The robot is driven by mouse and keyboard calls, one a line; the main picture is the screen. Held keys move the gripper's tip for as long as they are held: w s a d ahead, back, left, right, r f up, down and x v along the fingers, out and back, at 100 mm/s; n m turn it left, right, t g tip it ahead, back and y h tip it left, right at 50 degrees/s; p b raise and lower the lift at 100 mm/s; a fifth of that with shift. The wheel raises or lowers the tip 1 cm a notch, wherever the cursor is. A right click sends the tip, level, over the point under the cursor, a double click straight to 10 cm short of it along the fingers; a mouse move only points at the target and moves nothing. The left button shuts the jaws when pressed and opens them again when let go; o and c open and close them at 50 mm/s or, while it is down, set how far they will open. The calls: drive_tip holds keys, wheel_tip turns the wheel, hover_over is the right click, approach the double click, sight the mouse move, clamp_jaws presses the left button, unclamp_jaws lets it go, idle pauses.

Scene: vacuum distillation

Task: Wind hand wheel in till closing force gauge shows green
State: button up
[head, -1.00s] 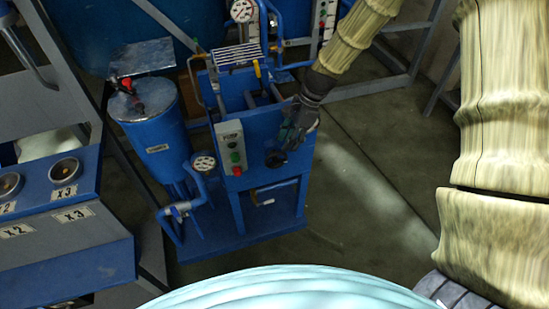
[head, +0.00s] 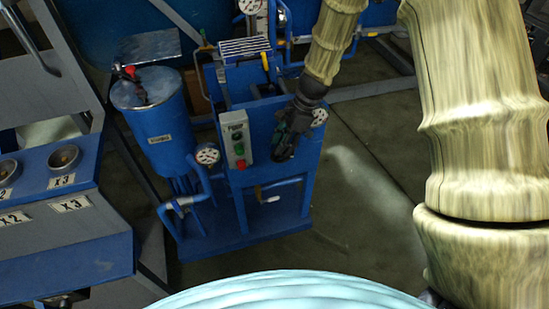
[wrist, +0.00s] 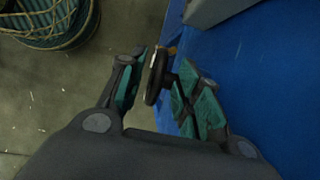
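The black hand wheel (wrist: 155,76) shows nearly edge-on in the wrist view, between the two fingers of my gripper (wrist: 157,85). A narrow gap shows between the wheel and the left finger; the right finger's green pad is very close to the wheel, and I cannot tell if they touch. In the head view my gripper (head: 291,133) is at the front of the blue machine (head: 262,176) and mostly hides the wheel. A white dial gauge (head: 319,117) is just right of my gripper. Another gauge (head: 207,155) is to the left. Neither reading is legible.
A grey button box (head: 236,139) with green and red buttons is left of my gripper. A blue cylinder tank (head: 153,112) stands further left, with piping below. Bare floor (head: 362,195) lies right of the machine.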

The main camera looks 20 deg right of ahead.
sight(273, 161)
drive_tip(key=shift+x, duration=3.5)
clamp_jaws()
